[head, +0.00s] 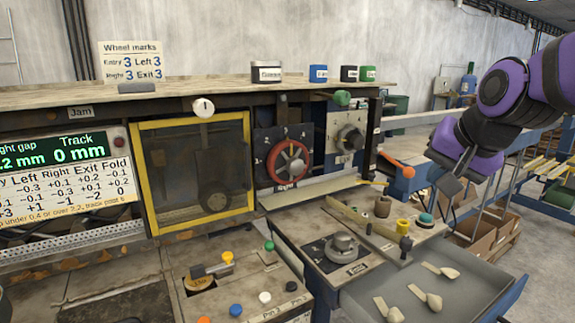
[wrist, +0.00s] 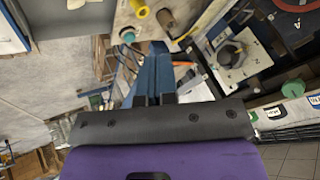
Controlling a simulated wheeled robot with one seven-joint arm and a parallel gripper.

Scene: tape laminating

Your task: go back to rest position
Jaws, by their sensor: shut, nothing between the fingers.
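My gripper (head: 449,186) hangs at the right side of the head view, below the purple and black arm. It is in free air to the right of the machine and touches nothing that I can see. In the wrist view my gripper (wrist: 154,99) shows as two short dark fingers close together. They are shut with nothing between them. The machine's panel with the red handwheel (head: 287,163) and the grey dial (head: 348,138) stand to the left of the gripper.
A grey tray (head: 465,270) with several scoop-like pieces is below the gripper. An orange knob (head: 408,172) sticks out near the gripper. Cardboard boxes (head: 480,238) stand behind. A yellow-framed window (head: 195,172) is far left.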

